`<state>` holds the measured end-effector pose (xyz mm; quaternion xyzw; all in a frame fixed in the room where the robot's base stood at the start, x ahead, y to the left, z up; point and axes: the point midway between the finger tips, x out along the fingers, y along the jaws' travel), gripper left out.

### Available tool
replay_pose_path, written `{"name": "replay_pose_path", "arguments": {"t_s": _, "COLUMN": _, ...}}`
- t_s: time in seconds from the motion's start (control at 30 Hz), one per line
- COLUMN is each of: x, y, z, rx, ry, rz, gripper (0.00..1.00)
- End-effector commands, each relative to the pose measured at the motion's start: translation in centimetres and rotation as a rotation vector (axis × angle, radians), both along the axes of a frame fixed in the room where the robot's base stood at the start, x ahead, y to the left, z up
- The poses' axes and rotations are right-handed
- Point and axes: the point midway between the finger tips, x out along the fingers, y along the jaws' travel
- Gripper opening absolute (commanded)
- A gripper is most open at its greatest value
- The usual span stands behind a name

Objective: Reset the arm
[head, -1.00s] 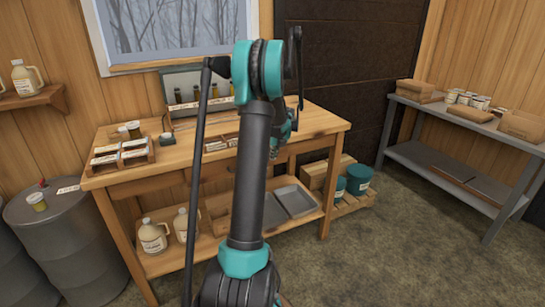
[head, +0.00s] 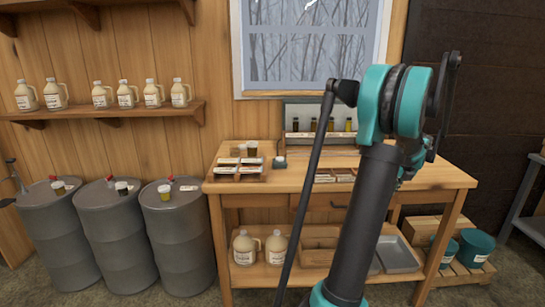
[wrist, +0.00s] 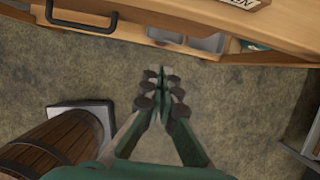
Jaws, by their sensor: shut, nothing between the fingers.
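My gripper (wrist: 161,92) shows in the wrist view, its fingers closed together with nothing between them. It hangs over the bare floor, apart from the wooden workbench whose front edge runs across the top of that view. In the head view my arm rises in front of the right part of the workbench (head: 300,182), and my gripper is hidden behind the arm there.
Several grey drums (head: 118,240) stand left of the bench, below a wall shelf (head: 100,113) of jugs. Teal buckets (head: 474,247) sit on a pallet at right. A wooden barrel (wrist: 50,150) is close on the left in the wrist view. Floor between is clear.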

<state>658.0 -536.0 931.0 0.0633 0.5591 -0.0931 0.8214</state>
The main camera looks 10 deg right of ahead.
Motion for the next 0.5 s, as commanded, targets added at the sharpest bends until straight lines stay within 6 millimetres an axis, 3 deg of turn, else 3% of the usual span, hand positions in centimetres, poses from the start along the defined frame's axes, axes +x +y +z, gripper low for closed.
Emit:
{"name": "replay_pose_path", "arguments": {"t_s": 0.07, "x": 0.2, "y": 0.7, "z": 0.0, "rx": -0.008, "ry": 0.003, "rz": 0.028, "gripper": 0.0}}
{"name": "replay_pose_path", "arguments": {"t_s": 0.17, "x": 1.0, "y": 3.6, "z": 0.1, "rx": -0.049, "ry": 0.014, "rz": 0.152, "gripper": 0.0}}
{"name": "replay_pose_path", "arguments": {"t_s": 0.33, "x": 2.1, "y": 13.1, "z": -0.2, "rx": -0.198, "ry": 0.054, "rz": 0.592, "gripper": 0.0}}
{"name": "replay_pose_path", "arguments": {"t_s": 0.5, "x": 1.3, "y": 23.3, "z": -1.1, "rx": -0.379, "ry": 0.088, "rz": 1.107, "gripper": 0.0}}
